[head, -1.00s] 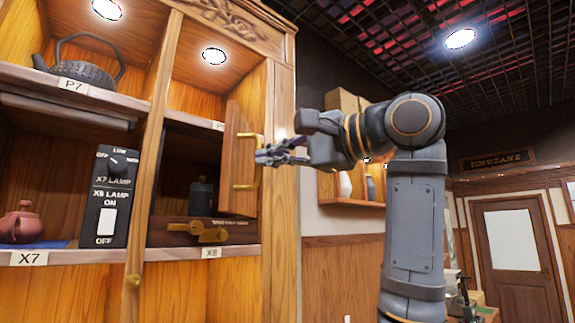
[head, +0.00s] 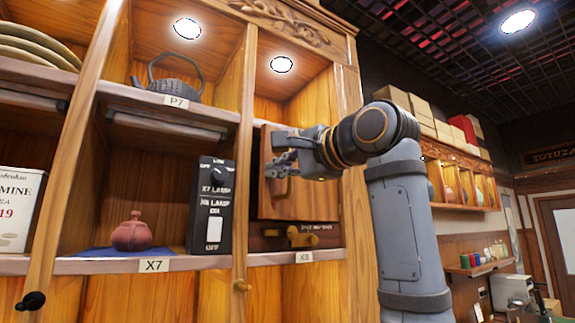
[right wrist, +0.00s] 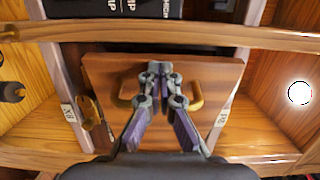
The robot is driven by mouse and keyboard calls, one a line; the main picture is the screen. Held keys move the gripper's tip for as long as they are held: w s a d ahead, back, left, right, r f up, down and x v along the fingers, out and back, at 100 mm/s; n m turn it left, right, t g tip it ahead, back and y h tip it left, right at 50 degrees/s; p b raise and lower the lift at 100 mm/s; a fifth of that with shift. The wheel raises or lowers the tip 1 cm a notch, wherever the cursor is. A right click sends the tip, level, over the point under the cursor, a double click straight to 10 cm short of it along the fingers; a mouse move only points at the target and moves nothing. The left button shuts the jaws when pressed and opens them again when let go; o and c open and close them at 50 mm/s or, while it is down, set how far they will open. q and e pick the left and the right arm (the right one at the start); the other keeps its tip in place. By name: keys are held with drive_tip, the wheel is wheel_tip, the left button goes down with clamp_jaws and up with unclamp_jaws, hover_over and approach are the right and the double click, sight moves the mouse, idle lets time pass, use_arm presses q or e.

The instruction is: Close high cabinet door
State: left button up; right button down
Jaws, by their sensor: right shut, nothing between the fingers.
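The small wooden cabinet door (head: 308,197) is in the compartment above the X8 label. It covers most of the opening; I cannot tell whether it sits flush. It also fills the middle of the right wrist view (right wrist: 215,72), with a dark gap along its upper edge there. Its brass handle (right wrist: 194,97) is partly hidden behind my fingers. My right gripper (head: 272,170) is shut and empty, in front of the door at the handle. The fingertips (right wrist: 160,68) are at or very near the door face; contact is unclear. My left gripper is not in view.
A black lamp switch box (head: 209,207) stands left of the door. Below the door is a drawer with a brass latch (head: 300,236). A red teapot (head: 132,234) and an iron kettle (head: 170,90) sit in neighbouring compartments. Wooden posts frame the compartment.

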drive_tip(key=shift+w+a, duration=0.4)
drive_tip(key=shift+w, duration=0.15)
idle(0.4)
idle(0.5)
drive_tip(key=v, duration=1.2)
